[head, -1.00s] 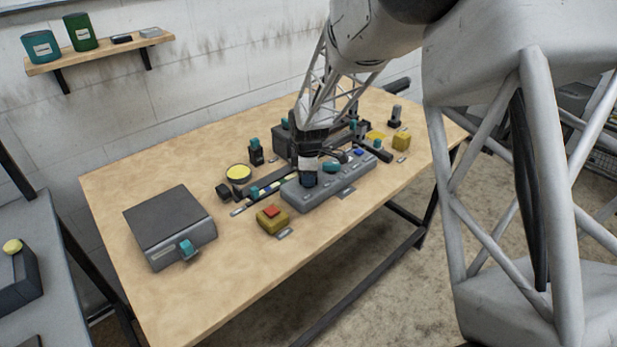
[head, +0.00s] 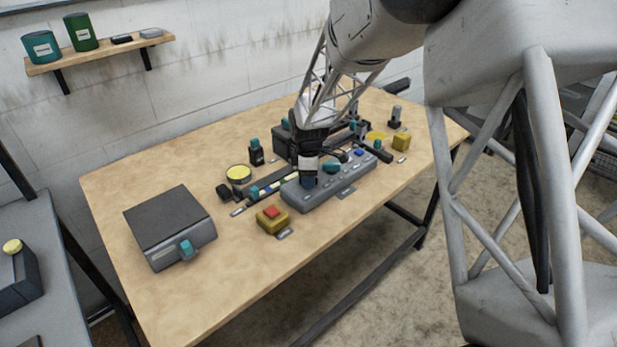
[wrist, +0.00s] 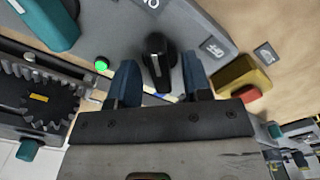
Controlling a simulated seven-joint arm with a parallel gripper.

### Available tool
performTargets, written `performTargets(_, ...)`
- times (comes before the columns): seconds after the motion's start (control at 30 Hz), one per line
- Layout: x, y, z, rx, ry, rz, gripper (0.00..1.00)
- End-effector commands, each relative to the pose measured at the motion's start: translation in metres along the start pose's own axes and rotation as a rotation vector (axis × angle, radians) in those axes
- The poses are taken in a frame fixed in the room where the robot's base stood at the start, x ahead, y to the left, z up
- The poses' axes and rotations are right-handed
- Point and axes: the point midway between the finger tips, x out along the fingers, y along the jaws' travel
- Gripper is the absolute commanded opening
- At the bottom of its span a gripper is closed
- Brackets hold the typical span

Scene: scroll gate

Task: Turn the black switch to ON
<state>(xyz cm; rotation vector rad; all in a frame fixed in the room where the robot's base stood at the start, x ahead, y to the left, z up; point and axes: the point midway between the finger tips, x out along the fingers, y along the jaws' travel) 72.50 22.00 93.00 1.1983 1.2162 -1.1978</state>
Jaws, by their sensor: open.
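The black switch (wrist: 157,62) is a round black knob with a pale pointer line, on a grey panel (wrist: 200,20) in the wrist view. My gripper (wrist: 159,80) is open, with one blue finger on each side of the knob. A gap shows on both sides, and I cannot tell whether either finger touches it. Panel labels near the knob are partly cut off or too small to read surely. In the head view my gripper (head: 309,181) points down over the left end of the grey panel (head: 330,190) and hides the switch.
A green lamp (wrist: 101,65) and a teal knob (wrist: 45,22) are on the panel beside the switch. A yellow box with a red button (head: 272,218) stands in front of the panel. A grey box (head: 170,225) is at left. The wooden table's (head: 240,290) front is clear.

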Motion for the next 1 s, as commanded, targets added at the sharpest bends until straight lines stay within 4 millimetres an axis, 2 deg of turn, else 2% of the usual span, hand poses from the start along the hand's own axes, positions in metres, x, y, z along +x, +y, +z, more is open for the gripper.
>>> performTargets(0.17, -0.014, 0.000, 0.000, 0.000, 0.000, 0.001, 0.45)
performTargets(0.6, -0.066, 0.000, 0.000, 0.000, 0.001, 0.002, 0.45)
performTargets(0.77, -0.074, 0.000, 0.000, 0.000, 0.000, 0.001, 0.45)
performTargets(1.0, -0.076, 0.000, 0.000, 0.000, 0.000, 0.000, 0.45)
